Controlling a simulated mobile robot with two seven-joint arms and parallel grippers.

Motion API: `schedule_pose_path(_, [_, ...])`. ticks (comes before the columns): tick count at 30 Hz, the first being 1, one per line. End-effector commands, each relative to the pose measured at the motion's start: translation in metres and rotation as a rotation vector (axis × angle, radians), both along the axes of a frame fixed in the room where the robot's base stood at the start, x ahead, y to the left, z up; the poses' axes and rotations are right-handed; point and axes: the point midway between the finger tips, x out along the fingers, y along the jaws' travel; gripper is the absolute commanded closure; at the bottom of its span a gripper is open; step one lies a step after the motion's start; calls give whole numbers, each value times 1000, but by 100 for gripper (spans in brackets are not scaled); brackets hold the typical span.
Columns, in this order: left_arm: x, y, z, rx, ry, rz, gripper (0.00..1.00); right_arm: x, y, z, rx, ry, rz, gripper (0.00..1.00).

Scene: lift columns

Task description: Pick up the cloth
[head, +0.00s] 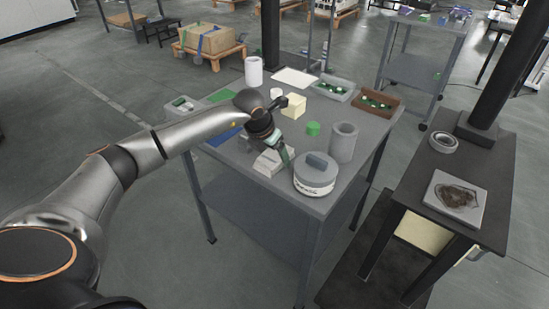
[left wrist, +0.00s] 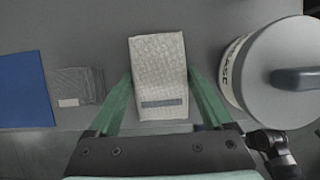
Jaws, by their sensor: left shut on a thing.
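The cloth (left wrist: 158,62), a pale, textured, folded rectangle with a grey stripe near its close edge, lies between the green fingers of my left gripper (left wrist: 160,84) in the left wrist view. In the head view the cloth (head: 268,164) shows as a pale block near the front edge of the grey table (head: 232,178). My left gripper (head: 287,156) reaches down over it and is shut on it, with a finger along each side. I cannot tell whether the cloth is clear of the tabletop. My right gripper is not in view.
A round lidded container (head: 315,176) stands close right of the cloth; a grey cylinder (head: 343,142) is behind it. A blue sheet (left wrist: 24,90) and a dark grey folded piece (left wrist: 76,86) lie to the left.

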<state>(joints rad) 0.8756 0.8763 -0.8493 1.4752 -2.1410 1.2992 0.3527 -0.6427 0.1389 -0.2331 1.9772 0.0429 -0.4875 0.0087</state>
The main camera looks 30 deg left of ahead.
Motion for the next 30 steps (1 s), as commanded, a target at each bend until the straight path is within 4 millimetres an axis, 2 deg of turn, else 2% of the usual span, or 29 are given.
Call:
schedule_pose_path(2, [0, 0, 0, 0, 0, 0, 70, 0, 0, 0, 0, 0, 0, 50])
schedule_pose_path(9, [0, 0, 1, 0, -1, 0, 70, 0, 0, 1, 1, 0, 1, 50])
schedule_pose_path(15, [1, 0, 11, 0, -3, 0, 70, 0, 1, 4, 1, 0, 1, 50])
schedule_pose_path(20, [1, 0, 38, 0, -6, -1, 70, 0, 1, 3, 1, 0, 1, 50])
schedule_pose_path(30, [-7, -56, 101, -1, -5, -7, 70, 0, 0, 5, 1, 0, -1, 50])
